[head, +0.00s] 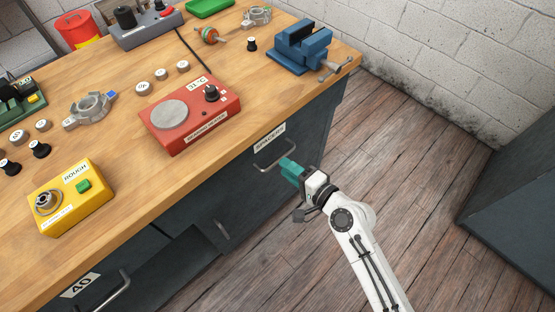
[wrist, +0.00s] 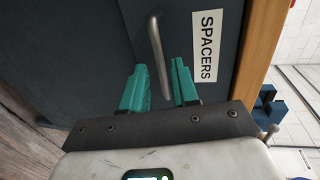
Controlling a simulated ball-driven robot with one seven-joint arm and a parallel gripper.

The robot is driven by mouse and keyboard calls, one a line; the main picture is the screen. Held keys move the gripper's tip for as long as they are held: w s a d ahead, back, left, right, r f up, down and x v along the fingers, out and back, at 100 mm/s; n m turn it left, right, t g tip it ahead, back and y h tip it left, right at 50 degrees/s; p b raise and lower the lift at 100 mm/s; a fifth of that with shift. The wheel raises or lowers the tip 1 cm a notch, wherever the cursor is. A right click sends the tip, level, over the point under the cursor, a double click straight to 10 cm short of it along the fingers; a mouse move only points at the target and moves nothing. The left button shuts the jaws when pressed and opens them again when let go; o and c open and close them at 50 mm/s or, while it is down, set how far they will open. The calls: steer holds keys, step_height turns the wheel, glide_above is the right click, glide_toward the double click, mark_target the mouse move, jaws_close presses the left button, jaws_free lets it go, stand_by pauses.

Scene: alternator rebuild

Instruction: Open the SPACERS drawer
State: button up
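The SPACERS drawer is a dark grey front under the wooden worktop, with a white SPACERS label (head: 269,138) and a metal bar handle (head: 274,156). The drawer looks closed. My gripper (head: 290,166) is just right of the handle in the head view, its teal fingers pointing toward the drawer. In the wrist view the fingers (wrist: 159,85) are open, with a gap between them. The handle (wrist: 158,52) lies ahead of that gap, its near end close to the fingertips. The label (wrist: 206,46) is right of the handle there. I cannot tell whether a finger touches the handle.
The worktop (head: 150,187) holds a red hot plate (head: 190,117), a yellow ROUGH box (head: 69,197) and a blue vise (head: 301,47) near its right edge. Another drawer handle (head: 113,292) is at lower left. A dark cabinet (head: 515,215) stands at right. The wooden floor (head: 430,165) between is clear.

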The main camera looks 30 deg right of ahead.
mark_target(277, 160)
steer(key=shift+x, duration=2.45)
steer(key=shift+c, duration=0.4)
jaws_close()
